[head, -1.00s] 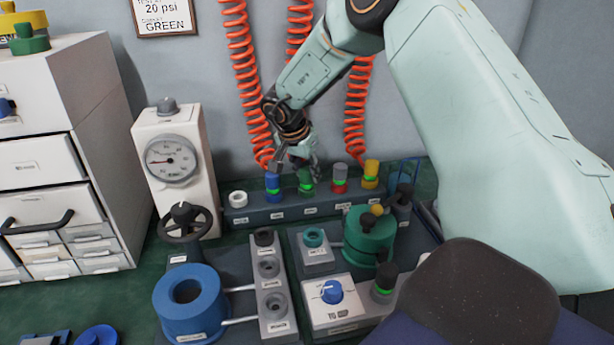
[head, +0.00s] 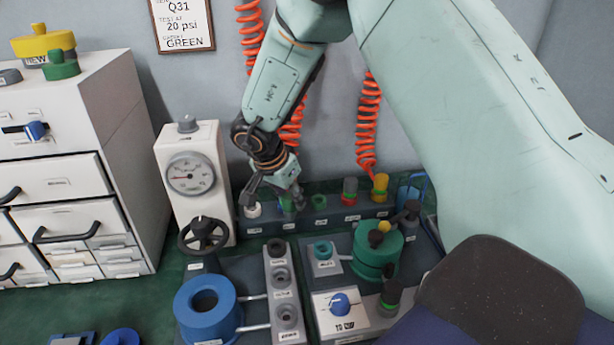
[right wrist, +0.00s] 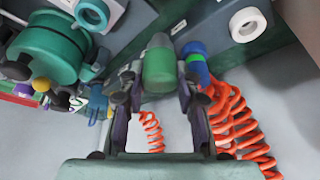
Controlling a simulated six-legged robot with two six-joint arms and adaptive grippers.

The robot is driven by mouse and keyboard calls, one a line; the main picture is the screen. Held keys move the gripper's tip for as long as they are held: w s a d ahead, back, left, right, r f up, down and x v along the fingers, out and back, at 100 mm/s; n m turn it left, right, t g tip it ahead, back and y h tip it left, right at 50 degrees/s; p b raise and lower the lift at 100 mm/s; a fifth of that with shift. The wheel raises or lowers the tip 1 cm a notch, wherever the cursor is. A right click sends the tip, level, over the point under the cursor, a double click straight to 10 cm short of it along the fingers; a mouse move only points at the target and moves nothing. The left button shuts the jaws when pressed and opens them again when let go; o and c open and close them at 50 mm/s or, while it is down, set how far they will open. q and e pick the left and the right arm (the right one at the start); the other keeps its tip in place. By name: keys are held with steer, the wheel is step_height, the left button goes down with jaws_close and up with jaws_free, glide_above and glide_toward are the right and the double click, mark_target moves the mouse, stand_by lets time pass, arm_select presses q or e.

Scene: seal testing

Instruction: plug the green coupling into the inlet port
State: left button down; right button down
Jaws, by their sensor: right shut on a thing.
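The green coupling (right wrist: 159,68) is between the fingers of my right gripper (right wrist: 158,90) in the right wrist view. The gripper is shut on it, and it also shows at the rear rack in the head view (head: 272,192). The gripper largely hides the coupling there. A block with several round sockets (head: 281,278) stands in front of the rack, and a small block with a teal-ringed port (head: 322,250) is to its right. My left gripper is not in view.
The rack (head: 340,222) holds a red coupling (head: 350,190), a yellow coupling (head: 380,187) and an empty green seat (head: 319,202). A blue coupling (right wrist: 195,62) is close beside the held one. Orange hoses (right wrist: 240,120) hang behind. A gauge (head: 191,174) and handwheel (head: 203,236) stand left.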

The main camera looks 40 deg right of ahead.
steer(key=s+a+p, duration=0.2)
steer(key=a, duration=0.4)
steer(key=s+d+r+p, duration=0.3)
steer(key=s+d+r, duration=0.1)
steer(key=s+d, duration=0.35)
steer(key=shift+w+d+f+b, duration=0.1)
steer(key=shift+d+f+b, duration=0.05)
steer(key=shift+f+b, duration=1.55)
steer(key=shift+w+d+f+b, duration=0.1)
steer(key=shift+f+b, duration=1.1)
steer(key=shift+b, duration=1)
steer(key=shift+p, duration=1.3)
steer(key=shift+f, duration=1.4)
steer(key=c, duration=0.9)
jaws_free()
steer(key=shift+o, duration=0.2)
steer(key=shift+s, duration=0.1)
steer(key=shift+r, duration=0.1)
